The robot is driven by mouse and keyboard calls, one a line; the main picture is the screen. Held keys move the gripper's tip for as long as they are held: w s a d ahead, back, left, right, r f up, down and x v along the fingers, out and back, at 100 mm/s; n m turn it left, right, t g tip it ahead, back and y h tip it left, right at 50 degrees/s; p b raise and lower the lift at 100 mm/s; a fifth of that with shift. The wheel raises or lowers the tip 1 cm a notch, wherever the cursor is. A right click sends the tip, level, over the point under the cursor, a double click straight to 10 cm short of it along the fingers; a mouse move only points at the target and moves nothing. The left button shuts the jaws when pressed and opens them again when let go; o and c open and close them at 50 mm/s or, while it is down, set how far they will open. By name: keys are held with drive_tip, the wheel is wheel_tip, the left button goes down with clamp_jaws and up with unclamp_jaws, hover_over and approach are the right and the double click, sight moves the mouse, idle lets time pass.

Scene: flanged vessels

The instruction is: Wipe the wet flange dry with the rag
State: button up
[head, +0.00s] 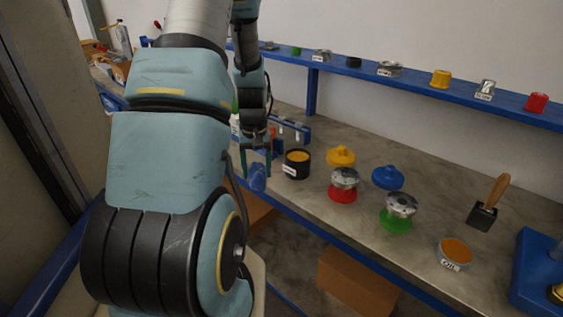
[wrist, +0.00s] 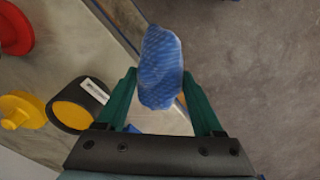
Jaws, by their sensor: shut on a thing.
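My gripper (head: 256,163) hangs by the bench's front edge, left of the black pot. It is shut on a blue rag (head: 258,178). In the wrist view the bunched rag (wrist: 160,65) sits between the green fingertips (wrist: 159,80), over the bench edge. A red vessel (head: 342,194) with a speckled metal flange (head: 345,176) stands on the bench, right of the gripper and apart from it. A green vessel (head: 396,222) with a similar metal flange (head: 402,203) stands farther right. I cannot tell for sure which flange is wet.
The black pot (head: 297,164) with yellow-orange contents stands closest to the gripper. A yellow lid (head: 341,156) and blue lid (head: 388,178) lie behind the vessels. A labelled cup (head: 454,255), a wooden-handled brush (head: 485,212) and a blue fixture (head: 535,275) are right. A blue shelf (head: 415,83) runs behind.

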drive_tip(key=shift+m, duration=0.5)
drive_tip(key=a, duration=0.1)
drive_tip(key=a+f, duration=0.2)
drive_tip(key=a, duration=0.1)
drive_tip(key=shift+w, duration=0.25)
